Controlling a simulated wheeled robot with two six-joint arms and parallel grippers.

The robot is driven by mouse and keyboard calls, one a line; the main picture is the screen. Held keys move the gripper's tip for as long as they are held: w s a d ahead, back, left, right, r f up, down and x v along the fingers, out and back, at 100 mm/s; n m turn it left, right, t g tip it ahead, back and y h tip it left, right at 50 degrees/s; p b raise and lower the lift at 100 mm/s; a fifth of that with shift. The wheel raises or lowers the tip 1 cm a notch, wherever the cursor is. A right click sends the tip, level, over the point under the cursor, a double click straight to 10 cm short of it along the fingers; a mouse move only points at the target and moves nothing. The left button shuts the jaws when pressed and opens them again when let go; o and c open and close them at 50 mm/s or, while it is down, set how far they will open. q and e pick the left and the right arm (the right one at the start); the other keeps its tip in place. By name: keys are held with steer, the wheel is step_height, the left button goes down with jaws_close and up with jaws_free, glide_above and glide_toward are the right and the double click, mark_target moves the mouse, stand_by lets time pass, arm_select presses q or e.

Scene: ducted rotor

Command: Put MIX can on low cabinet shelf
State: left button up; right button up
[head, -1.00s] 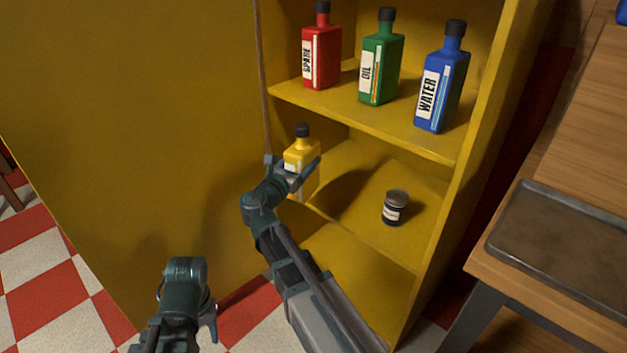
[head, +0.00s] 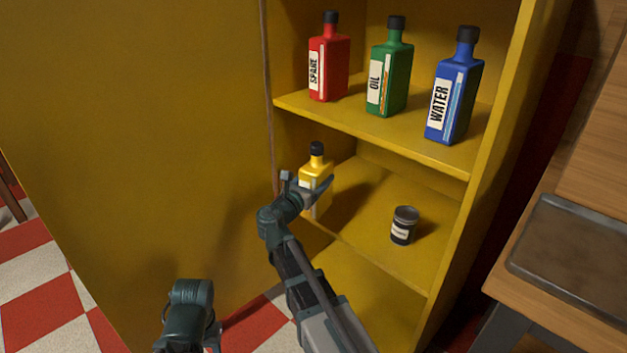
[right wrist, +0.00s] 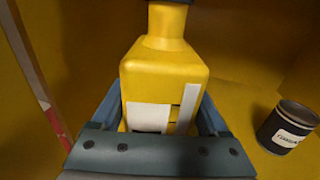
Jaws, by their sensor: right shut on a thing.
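The yellow can (head: 317,170) with a black cap and a white label is upright at the left side of the low cabinet shelf (head: 365,235). The label's lettering is not readable. My right gripper (head: 308,188) is shut around the can's body. The right wrist view shows the can (right wrist: 165,80) between the two fingers of the gripper (right wrist: 163,110). I cannot tell whether the can's base touches the shelf. My left gripper (head: 208,340) is low at the picture's bottom, away from the can, and its jaws are mostly hidden.
A dark tin (head: 404,226) stands on the low shelf, right of the can; the right wrist view shows the tin (right wrist: 289,127) too. Red (head: 328,70), green (head: 390,75) and blue (head: 455,95) bottles stand on the shelf above. A table with a tray (head: 575,255) is at right.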

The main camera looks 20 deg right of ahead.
steer(key=w+d+f+b, duration=0.1)
steer(key=w+d, duration=0.3)
steer(key=d, duration=0.7)
steer(key=shift+w+d+f, duration=0.25)
steer(key=shift+w+f, duration=0.05)
steer(key=shift+w, duration=0.05)
steer(key=shift+f+b, duration=0.6)
steer(key=shift+b, duration=0.25)
stand_by(0.6)
steer(key=o, duration=1.4)
steer(key=v, duration=1)
steer(key=shift+r, duration=0.25)
stand_by(0.4)
